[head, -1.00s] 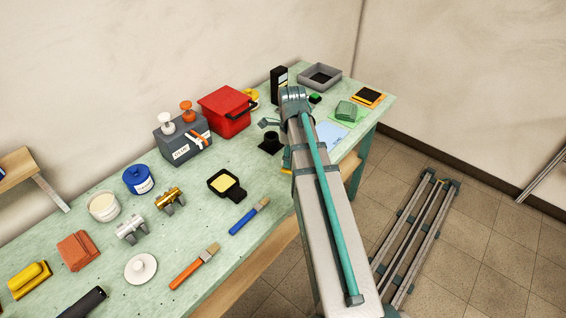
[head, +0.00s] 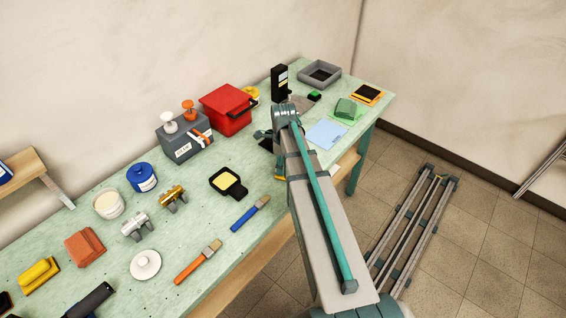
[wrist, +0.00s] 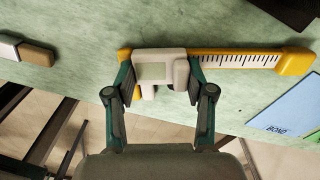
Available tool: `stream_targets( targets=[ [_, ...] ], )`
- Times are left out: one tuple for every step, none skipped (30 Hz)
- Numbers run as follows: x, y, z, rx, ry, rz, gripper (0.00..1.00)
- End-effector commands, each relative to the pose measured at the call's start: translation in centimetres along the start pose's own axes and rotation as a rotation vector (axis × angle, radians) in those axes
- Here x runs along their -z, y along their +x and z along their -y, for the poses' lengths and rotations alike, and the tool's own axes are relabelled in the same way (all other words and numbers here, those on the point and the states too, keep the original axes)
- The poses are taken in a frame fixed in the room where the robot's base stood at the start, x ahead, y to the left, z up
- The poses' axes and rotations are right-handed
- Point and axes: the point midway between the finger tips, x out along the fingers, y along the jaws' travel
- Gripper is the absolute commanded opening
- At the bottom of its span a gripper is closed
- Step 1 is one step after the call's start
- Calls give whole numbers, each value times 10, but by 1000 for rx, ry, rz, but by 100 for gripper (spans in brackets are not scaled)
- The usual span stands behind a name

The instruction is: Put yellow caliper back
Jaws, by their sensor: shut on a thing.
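The yellow caliper (wrist: 235,58) lies crosswise in the wrist view, with a white marked scale and a pale sliding block at its left part. My gripper (wrist: 160,80) is shut on this pale block, one finger on each side. The caliper is over the front edge of the green bench; I cannot tell whether it touches the top. In the head view only a small yellow piece, probably its end (head: 280,177), shows left of my arm. My arm hides the gripper's fingers there.
A red box (head: 226,110) and a grey labelled box (head: 184,140) stand at the back. A black-framed yellow pad (head: 227,182) and a blue brush (head: 250,212) lie to the left.

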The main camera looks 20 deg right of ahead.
Motion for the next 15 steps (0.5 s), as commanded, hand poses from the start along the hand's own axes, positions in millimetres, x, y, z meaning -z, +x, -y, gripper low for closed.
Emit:
stream_targets(
  targets=[
    [0, 0, 0, 0, 0, 0, 17],
    [0, 0, 0, 0, 0, 0, 17],
    [0, 0, 0, 0, 0, 0, 17],
    [0, 0, 0, 0, 0, 0, 17],
    [0, 1, 0, 0, 0, 0, 17],
    [0, 2, 0, 0, 0, 0, 17],
    [0, 3, 0, 0, 0, 0, 17],
    [0, 2, 0, 0, 0, 0, 58],
    [0, 2, 0, 0, 0, 0, 65],
    [0, 2, 0, 0, 0, 0, 70],
    [0, 2, 0, 0, 0, 0, 75],
    [0, 2, 0, 0, 0, 0, 79],
    [0, 2, 0, 0, 0, 0, 79],
    [0, 2, 0, 0, 0, 0, 79],
    [0, 2, 0, 0, 0, 0, 79]
  ],
)
